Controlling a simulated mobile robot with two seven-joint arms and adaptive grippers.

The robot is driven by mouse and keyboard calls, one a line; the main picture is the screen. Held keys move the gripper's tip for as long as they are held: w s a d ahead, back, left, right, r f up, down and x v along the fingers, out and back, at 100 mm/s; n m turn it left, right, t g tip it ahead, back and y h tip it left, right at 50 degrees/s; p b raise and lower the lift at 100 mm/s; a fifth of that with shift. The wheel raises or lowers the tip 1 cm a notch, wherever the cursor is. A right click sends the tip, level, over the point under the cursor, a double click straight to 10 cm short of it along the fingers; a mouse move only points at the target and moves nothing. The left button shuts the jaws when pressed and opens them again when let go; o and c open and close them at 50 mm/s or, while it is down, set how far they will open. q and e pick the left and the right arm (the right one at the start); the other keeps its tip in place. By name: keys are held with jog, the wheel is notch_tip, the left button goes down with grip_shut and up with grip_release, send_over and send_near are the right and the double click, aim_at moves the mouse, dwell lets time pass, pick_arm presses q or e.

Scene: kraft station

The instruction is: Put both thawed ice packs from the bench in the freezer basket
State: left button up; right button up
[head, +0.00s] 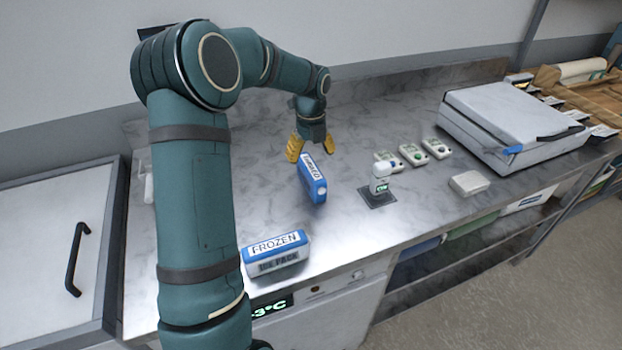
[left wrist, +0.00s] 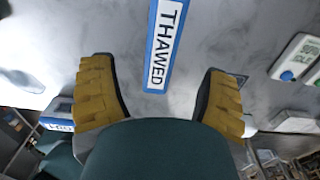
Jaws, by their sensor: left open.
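A blue ice pack (head: 313,180) stands on edge on the steel bench (head: 340,245). In the left wrist view its white label reads THAWED (left wrist: 163,45). My left gripper (head: 311,149) is open and empty at the far end of this pack. In the left wrist view the pack lies ahead between the two yellow fingers, apart from both. A second blue pack (head: 275,254), labelled FROZEN ICE PACK, sits near the bench's front edge. A second thawed pack and the freezer basket are not visible. My right gripper is not in view.
A grey lid (head: 45,240) with a black handle is shut at the left. A small white bottle (head: 380,180) stands on a dark pad, with several small white devices (head: 412,154) behind. A large white case (head: 510,120) lies at the right. A temperature display (head: 272,306) shows below the bench.

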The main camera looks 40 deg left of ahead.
aim_at(311, 177)
pick_arm(q)
notch_tip(311, 177, down, 9)
jog(key=shift+w+a+r+b, duration=0.1)
jog(key=shift+r+b, duration=0.05)
jog(key=shift+b, duration=0.7)
grip_shut()
